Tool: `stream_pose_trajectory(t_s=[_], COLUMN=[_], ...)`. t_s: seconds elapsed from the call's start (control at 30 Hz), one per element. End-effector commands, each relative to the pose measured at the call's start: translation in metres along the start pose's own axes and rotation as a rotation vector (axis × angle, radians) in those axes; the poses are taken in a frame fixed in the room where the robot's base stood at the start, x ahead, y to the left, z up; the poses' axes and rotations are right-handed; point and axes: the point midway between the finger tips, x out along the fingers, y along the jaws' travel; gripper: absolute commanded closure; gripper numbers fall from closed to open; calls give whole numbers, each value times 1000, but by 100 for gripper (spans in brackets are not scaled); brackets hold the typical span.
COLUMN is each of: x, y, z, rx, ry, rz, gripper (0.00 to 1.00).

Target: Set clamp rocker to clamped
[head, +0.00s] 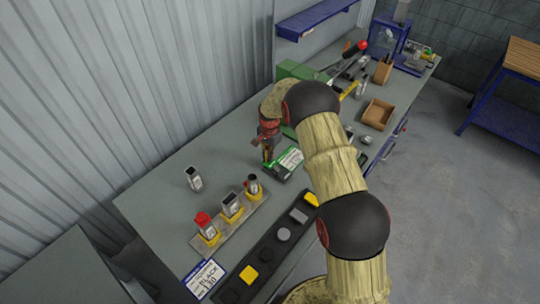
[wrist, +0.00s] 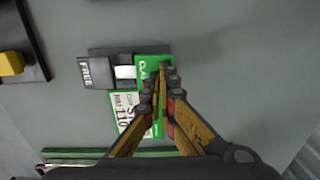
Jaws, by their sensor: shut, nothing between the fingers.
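The clamp rocker (wrist: 124,58) is a dark block in the wrist view. A dark plate marked FREE lies at its left, a white patch is in its middle and a green plate with partly hidden lettering is at its right. In the head view it is the small green and dark unit (head: 281,170), partly covered by my gripper. My gripper (wrist: 162,72) is shut and empty, its fingertips over the green plate's right part. In the head view my gripper (head: 268,157) points down at the unit. I cannot tell whether the tips touch it.
A printed card (wrist: 125,112) lies beside the rocker. A dark strip with yellow and grey buttons (head: 283,234) runs along the front edge. A holder with several capped pieces (head: 230,218) and a loose grey piece (head: 194,179) stand nearby. A wooden box (head: 378,114) is farther back.

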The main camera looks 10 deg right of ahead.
Motion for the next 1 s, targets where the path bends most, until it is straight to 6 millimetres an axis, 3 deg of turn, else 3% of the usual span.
stream_pose_trajectory(t_s=[0.2,0.7,0.87,1.0], x=[17,15,4,-22], y=[-7,-9,-10,-12], z=[0,0,-1,-1], rx=[2,2,2,2], ry=[3,2,4,5], rz=[56,53,51,49], gripper=[100,100,100,100])
